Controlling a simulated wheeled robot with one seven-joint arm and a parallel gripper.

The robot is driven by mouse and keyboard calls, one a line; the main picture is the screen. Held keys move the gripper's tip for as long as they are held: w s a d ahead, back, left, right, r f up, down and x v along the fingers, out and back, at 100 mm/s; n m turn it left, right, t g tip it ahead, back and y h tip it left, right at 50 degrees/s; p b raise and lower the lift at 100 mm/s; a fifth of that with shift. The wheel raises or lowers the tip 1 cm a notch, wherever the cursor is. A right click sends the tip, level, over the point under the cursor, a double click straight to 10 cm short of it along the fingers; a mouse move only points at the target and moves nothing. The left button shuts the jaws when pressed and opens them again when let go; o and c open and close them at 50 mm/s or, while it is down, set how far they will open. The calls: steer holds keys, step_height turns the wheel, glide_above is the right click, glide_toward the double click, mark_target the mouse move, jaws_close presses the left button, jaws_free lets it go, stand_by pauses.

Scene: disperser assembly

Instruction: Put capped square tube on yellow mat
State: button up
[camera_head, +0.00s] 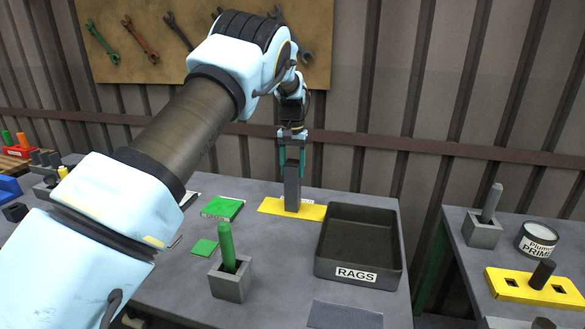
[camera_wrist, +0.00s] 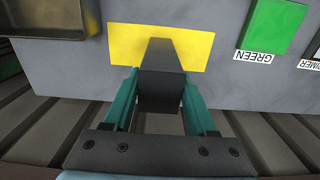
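The capped square tube (camera_head: 292,190) is a dark grey square post standing upright, its lower end at the yellow mat (camera_head: 267,206). Whether its foot rests fully on the mat or hangs just above it is hard to tell. My gripper (camera_head: 292,163) is above the mat, pointing down, with its green fingers on both sides of the tube's upper part. In the wrist view the fingers (camera_wrist: 160,92) touch the tube (camera_wrist: 161,60) on two sides. The yellow mat (camera_wrist: 118,45) shows around its far end. The cap cannot be made out separately.
A black RAGS tray (camera_head: 322,258) stands right of the mat. A green box (camera_head: 222,208), a green pad (camera_head: 204,247) and a grey block holding a green rod (camera_head: 230,280) are to the left and front. A second table with a primer can (camera_head: 537,240) is at right.

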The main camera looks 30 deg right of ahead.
steer(key=o, duration=0.4)
step_height(320, 180, up, 12)
steer(key=b, duration=0.3)
steer(key=a+f+n, duration=0.3)
steer(key=a+n, duration=0.2)
steer(key=a, duration=2.3)
steer(key=s+a+f+n, duration=0.1)
steer(key=s+a+f, duration=0.2)
steer(key=s+a, duration=0.5)
steer(key=s+a+f+n+t, duration=0.1)
steer(key=s+a+f, duration=0.2)
steer(key=s+a, duration=0.6)
steer(key=shift+s+a+f+t, duration=0.15)
steer(key=shift+s+f+t, duration=0.15)
steer(key=shift+s, duration=0.7)
